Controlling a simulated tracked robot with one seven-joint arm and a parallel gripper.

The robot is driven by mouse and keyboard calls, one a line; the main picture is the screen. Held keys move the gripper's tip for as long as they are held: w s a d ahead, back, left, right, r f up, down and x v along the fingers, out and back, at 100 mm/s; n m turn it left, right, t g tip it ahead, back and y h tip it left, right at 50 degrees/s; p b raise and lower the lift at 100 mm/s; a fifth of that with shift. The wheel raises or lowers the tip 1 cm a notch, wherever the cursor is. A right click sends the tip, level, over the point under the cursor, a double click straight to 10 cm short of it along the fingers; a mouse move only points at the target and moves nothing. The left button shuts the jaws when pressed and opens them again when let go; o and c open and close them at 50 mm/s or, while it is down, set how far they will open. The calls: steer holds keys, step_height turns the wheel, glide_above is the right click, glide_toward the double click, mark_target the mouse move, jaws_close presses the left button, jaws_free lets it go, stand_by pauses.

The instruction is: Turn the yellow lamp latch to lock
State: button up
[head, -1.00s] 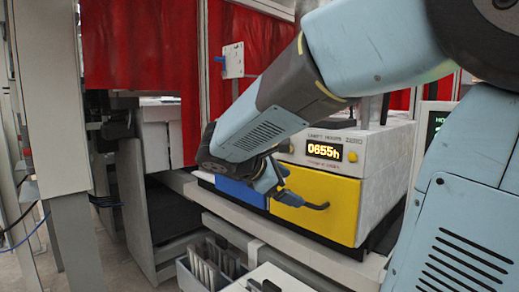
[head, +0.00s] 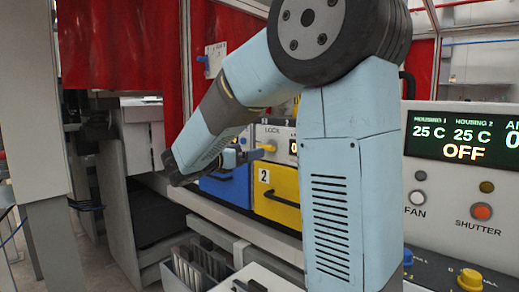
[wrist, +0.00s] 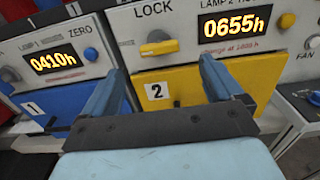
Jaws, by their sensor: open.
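The yellow lamp latch (wrist: 160,44) is a small elongated knob under the word LOCK on the lamp 2 panel, lying roughly sideways in the wrist view. In the head view, the latch (head: 268,147) shows close to my gripper. My gripper (wrist: 163,78) is open and empty. In the wrist view, its two blue fingers stand apart, below the latch and to either side of it, with the latch outside the jaws. The yellow drawer (wrist: 182,85) labelled 2 is below the latch and looks shut. In the head view, my arm hides part of the lamp 2 panel.
The lamp 1 unit with its blue drawer (wrist: 50,108) and blue knob (wrist: 91,54) is at left. A yellow round button (wrist: 286,20) sits right of the 0655h display (wrist: 235,25). A control panel (head: 460,180) stands at right. A grey bin (head: 190,270) is below.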

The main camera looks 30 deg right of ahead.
mark_target(268, 147)
steer(key=x, duration=0.8)
steer(key=shift+w+d, duration=0.1)
steer(key=shift+d, duration=0.05)
